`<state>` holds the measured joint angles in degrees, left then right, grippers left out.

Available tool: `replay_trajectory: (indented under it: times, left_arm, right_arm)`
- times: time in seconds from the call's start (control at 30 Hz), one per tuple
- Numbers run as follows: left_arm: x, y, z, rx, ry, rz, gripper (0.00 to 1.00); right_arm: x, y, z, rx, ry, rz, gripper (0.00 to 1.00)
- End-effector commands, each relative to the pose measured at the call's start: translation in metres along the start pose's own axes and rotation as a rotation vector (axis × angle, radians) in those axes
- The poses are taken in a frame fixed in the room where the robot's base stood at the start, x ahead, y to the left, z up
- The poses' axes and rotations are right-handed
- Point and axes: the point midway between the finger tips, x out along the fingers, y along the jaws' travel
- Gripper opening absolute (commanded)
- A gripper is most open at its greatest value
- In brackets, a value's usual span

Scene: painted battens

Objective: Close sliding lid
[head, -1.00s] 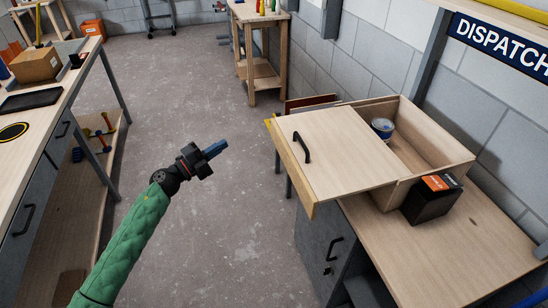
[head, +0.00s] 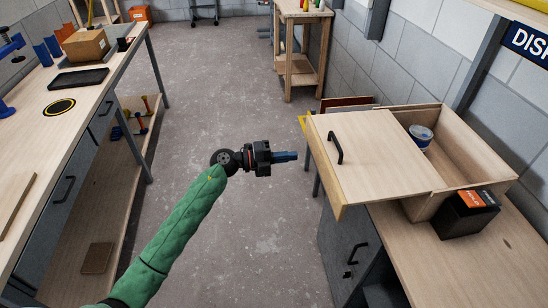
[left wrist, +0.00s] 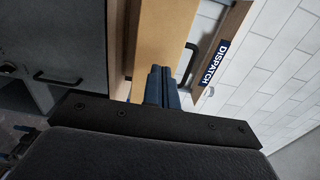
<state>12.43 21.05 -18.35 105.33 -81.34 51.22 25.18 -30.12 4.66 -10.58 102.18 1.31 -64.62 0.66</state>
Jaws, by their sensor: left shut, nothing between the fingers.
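A wooden box (head: 488,158) stands on the right-hand bench with its sliding lid (head: 372,155) partly open. The lid sticks out to the left past the bench edge, and the right part of the box is uncovered. A black handle (head: 336,148) is on the lid's top; it also shows in the left wrist view (left wrist: 187,64). A blue-and-white tin (head: 421,136) is in the open part. My left gripper (head: 296,156) is shut and empty, left of the lid's outer end and apart from it. My right gripper is not in view.
A black box with an orange top (head: 467,214) stands on the bench beside the wooden box. A grey cabinet (head: 340,250) is under the bench. The left workbench (head: 100,100) holds a cardboard box (head: 87,45) and a black tray (head: 78,79). The floor between is clear.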

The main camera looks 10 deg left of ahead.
Motion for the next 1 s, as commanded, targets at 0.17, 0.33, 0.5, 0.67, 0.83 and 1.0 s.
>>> replay_trajectory:
  times: [0.17,0.33,0.5,0.67,0.83,1.0]
  left_arm:
    - [0.030,0.000,0.000,0.000,0.001,-0.003,0.00]
    - [0.049,0.000,0.000,0.000,0.000,-0.002,0.00]
    - [0.058,0.000,0.000,-0.001,0.000,-0.002,0.00]
    - [0.059,0.000,0.000,0.000,-0.001,-0.001,0.00]
    - [0.059,0.000,0.000,-0.001,0.000,-0.001,0.00]
    - [0.064,-0.001,0.000,0.000,0.000,-0.001,0.00]
  right_arm:
    - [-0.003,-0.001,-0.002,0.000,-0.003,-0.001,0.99]
    - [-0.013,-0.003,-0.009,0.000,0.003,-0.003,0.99]
    - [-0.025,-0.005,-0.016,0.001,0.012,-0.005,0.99]
    - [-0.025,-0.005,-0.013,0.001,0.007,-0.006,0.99]
    - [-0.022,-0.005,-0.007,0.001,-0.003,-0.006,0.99]
    - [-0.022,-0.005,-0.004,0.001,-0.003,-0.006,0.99]
